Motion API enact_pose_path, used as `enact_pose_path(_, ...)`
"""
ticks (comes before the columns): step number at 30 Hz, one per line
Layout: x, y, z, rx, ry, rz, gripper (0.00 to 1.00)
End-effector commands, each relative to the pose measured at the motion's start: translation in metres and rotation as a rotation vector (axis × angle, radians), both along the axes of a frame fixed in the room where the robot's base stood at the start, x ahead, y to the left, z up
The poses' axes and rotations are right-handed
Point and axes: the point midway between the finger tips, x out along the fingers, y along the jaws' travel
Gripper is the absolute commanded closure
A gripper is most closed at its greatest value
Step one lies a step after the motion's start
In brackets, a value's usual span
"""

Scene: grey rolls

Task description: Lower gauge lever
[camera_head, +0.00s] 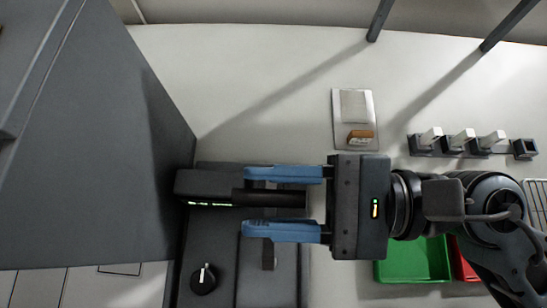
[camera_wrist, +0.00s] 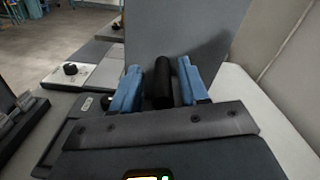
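The lever is a black, round-ended bar (camera_head: 275,198) sticking out to the right from a dark block with a row of small green lights (camera_head: 205,187). My gripper (camera_head: 247,201) has two blue fingers, one on each side of the bar, with a visible gap on both sides. The gripper is open and not closed on the bar. In the wrist view the bar (camera_wrist: 162,85) stands between the blue fingers (camera_wrist: 160,92), apart from both. The bar's inner end is partly hidden in the block.
A large grey panel (camera_head: 90,130) stands at the left. A dark base with a black knob (camera_head: 203,279) lies below the lever. A green tray (camera_head: 412,262) and a red tray (camera_head: 466,262) sit under my arm. A row of switches (camera_head: 470,142) and a plate (camera_head: 354,115) lie on the pale surface.

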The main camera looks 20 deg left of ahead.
Motion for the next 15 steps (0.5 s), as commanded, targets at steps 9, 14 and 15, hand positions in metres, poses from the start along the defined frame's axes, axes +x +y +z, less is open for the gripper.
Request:
enact_pose_path(9, 0.002, -0.005, 0.001, 0.002, 0.0, -0.003, 0.55)
enact_pose_path(14, 0.008, -0.026, 0.0, 0.002, -0.001, -0.006, 0.55)
enact_pose_path(15, 0.011, -0.033, -0.001, 0.001, -0.002, -0.006, 0.55)
